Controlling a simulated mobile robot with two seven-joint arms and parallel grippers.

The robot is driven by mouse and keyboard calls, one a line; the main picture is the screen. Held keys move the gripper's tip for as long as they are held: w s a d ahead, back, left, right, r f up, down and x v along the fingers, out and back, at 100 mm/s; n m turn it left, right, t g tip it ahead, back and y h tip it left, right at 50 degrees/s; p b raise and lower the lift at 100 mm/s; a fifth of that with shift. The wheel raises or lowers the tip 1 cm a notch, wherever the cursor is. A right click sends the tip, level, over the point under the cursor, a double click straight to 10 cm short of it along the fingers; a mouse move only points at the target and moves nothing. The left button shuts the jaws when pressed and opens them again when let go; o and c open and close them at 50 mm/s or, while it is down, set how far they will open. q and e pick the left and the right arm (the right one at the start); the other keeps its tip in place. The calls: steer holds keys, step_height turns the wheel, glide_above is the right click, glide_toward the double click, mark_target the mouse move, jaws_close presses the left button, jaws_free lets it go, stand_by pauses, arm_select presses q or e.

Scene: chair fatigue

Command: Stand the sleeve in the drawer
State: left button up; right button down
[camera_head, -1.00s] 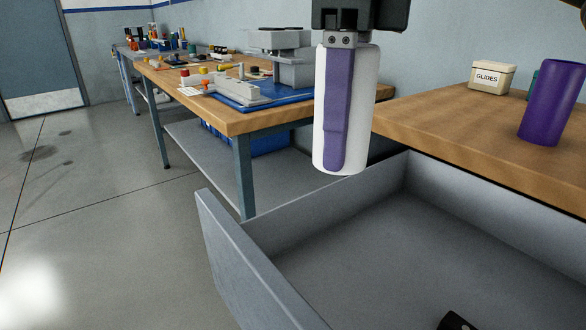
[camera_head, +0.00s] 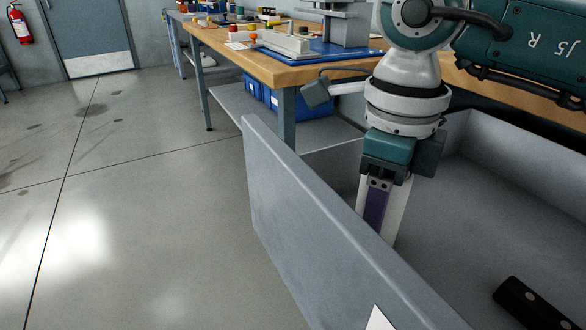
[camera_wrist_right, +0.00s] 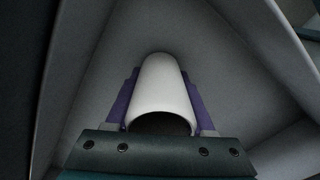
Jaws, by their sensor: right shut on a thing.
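The drawer (camera_head: 315,220) is open. Its tall grey front panel runs diagonally through the head view. My right gripper (camera_head: 376,208) points down inside the drawer, close behind the front panel. It is shut on the white sleeve (camera_head: 396,208), which looks about upright. The panel hides the sleeve's lower end, so I cannot tell whether it touches the floor. In the right wrist view, the hollow sleeve (camera_wrist_right: 160,92) sits between the two purple fingers of the right gripper (camera_wrist_right: 160,80), with grey drawer surfaces around it. My left gripper is not in view.
A black object with pale dots (camera_head: 535,305) lies in the drawer at lower right. A white label (camera_head: 379,319) is on the panel. A wooden bench (camera_head: 270,68) with equipment stands behind, blue bins (camera_head: 312,103) under it. The floor at left is clear.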

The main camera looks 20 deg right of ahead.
steer(key=shift+f, duration=0.35)
steer(key=shift+f, duration=0.1)
steer(key=shift+f, duration=0.15)
steer(key=shift+c, duration=1.3)
jaws_free()
